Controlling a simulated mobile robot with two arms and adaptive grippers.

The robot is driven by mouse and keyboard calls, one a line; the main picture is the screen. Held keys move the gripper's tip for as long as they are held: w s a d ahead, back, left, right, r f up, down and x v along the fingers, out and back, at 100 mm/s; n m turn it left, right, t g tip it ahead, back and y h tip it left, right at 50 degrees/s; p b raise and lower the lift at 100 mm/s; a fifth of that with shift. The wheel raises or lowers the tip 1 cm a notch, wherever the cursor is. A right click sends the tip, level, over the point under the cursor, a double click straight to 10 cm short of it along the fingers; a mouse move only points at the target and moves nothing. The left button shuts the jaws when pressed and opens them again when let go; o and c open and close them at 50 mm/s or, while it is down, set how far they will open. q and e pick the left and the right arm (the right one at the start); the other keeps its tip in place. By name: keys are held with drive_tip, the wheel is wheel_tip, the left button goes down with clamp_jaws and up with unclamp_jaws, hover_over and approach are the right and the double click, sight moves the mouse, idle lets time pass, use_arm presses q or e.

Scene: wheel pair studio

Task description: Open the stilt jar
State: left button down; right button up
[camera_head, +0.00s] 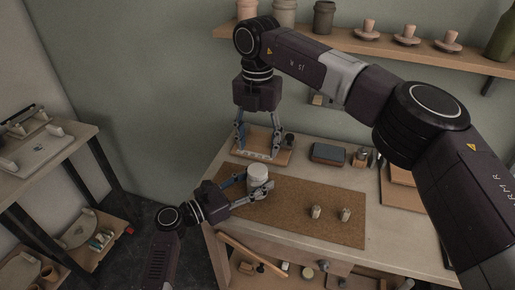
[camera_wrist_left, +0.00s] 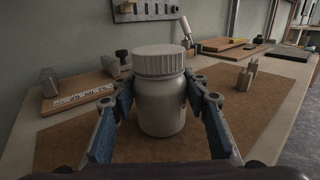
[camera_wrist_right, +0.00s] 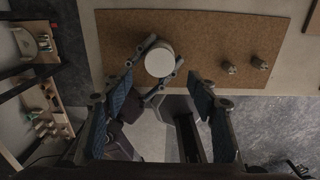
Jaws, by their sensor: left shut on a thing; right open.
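The stilt jar (camera_head: 257,182) is a white jar standing upright on a brown cork mat (camera_head: 300,215). Its ribbed lid (camera_wrist_left: 158,61) sits on top in the left wrist view. My left gripper (camera_head: 248,193) is shut around the jar's body, with one finger on each side below the lid. My right gripper (camera_head: 257,154) is open and empty, pointing down above the back left of the table. In the right wrist view the jar lid (camera_wrist_right: 160,58) shows from above, beyond the open right fingers (camera_wrist_right: 152,103). The jar's contents are hidden.
Two small pale objects (camera_head: 316,212) (camera_head: 344,214) stand on the mat to the right. A blue-grey block (camera_head: 328,154) lies at the back.

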sight(258, 169)
drive_tip(key=m, duration=1.2)
drive_tip(key=shift+m, duration=0.4)
wheel_tip(258, 169, down, 8)
drive_tip(key=shift+f, duration=0.1)
